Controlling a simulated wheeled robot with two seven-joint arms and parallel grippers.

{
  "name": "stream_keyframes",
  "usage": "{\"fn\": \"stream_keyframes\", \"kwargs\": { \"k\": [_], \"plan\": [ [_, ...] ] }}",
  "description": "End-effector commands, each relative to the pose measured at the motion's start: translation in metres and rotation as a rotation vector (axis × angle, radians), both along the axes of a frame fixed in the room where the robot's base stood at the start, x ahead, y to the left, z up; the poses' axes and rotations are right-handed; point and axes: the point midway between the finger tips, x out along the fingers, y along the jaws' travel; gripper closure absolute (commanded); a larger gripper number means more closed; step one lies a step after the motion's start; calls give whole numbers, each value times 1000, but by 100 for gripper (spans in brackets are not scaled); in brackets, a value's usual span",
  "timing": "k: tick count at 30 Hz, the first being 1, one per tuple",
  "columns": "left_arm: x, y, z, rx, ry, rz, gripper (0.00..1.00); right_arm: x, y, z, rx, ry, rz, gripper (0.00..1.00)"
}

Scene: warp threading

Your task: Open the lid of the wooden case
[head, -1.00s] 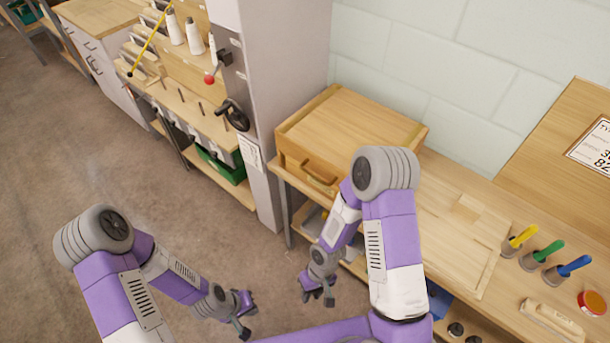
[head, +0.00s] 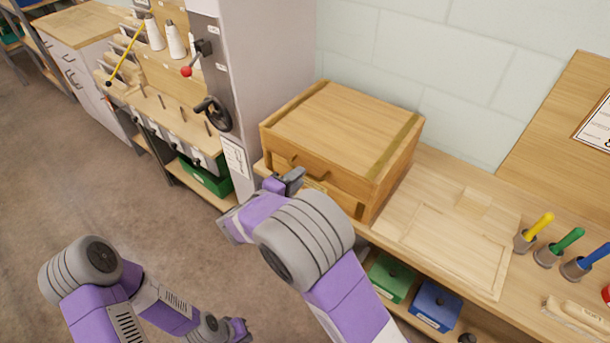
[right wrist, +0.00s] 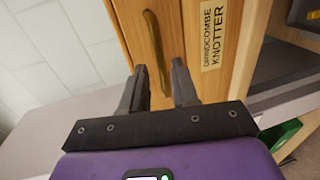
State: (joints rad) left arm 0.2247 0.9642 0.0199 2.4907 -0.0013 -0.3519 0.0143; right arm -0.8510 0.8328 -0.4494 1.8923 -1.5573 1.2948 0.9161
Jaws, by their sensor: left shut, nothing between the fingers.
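The wooden case (head: 395,165) stands at the back left of the workbench with its flat lid (head: 345,120) down. My right gripper (head: 290,182) is at the case's front, near its handle, and my right forearm hides part of that front. In the right wrist view the gripper (right wrist: 158,78) is open. The curved brass-coloured handle (right wrist: 156,50) shows just beyond and between its fingertips, and a label plate (right wrist: 218,35) sits beside it on the case (right wrist: 192,40). I cannot tell whether the fingers touch it. My left gripper (head: 238,330) is shut and empty, low over the floor.
A grey cabinet (head: 270,60) with a red-knobbed lever and a black handwheel stands left of the case. A pale wooden board (head: 450,235) and several coloured-handled tools (head: 535,230) occupy the bench to the right. Green (head: 390,278) and blue (head: 435,305) boxes sit below.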

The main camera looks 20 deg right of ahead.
Motion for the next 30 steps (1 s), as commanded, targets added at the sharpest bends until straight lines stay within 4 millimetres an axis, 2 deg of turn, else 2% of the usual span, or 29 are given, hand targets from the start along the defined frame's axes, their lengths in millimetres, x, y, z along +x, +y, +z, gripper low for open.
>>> {"fn": "stream_keyframes", "kwargs": {
  "k": [3,9,18,20,24,30],
  "plan": [
    [0,0,-5,0,0,0,100,11,-16,-6,0,2,-3,71],
    [0,0,-8,0,0,0,100,23,-30,-9,0,4,0,71],
    [0,0,-8,0,0,0,100,25,-32,-10,0,5,1,71],
    [0,0,-8,0,0,0,100,24,-32,-10,0,5,1,78],
    [0,0,-8,0,0,0,100,24,-32,-10,1,6,1,100],
    [0,0,-8,0,0,0,100,24,-32,-10,1,6,1,100]
  ]
}}
